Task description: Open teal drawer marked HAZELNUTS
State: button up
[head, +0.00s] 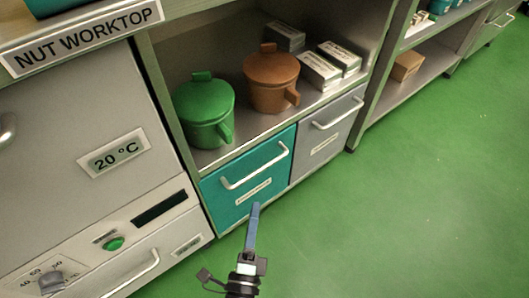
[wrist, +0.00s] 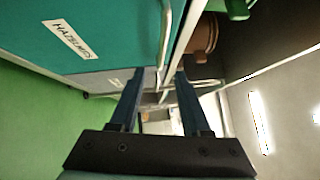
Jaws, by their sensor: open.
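The teal drawer (head: 240,195) sits low under the open shelf, its front flush and shut. It has a pale bar handle (head: 256,168) and a white label (head: 253,192), too small to read in the head view. In the wrist view the teal drawer front (wrist: 100,20) fills the upper left, and its label (wrist: 70,38) reads HAZELNUTS. My gripper (head: 255,208) is open and empty, in front of the drawer's lower part in the head view. In the wrist view the handle (wrist: 165,35) lines up between the fingertips (wrist: 160,73); contact cannot be told.
A grey drawer (head: 325,135) with its own handle adjoins on the right. A green pot (head: 204,110), a brown pot (head: 270,78) and boxes (head: 320,70) stand on the shelf above. A grey cabinet (head: 85,140) stands left. The green floor (head: 420,200) is clear at right.

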aim_at(262, 167)
jog(key=b+x, duration=0.3)
jog(key=x, duration=0.9)
jog(key=shift+a+r, duration=0.1)
jog(key=shift+r, duration=0.05)
grip_shut()
dwell(1.0)
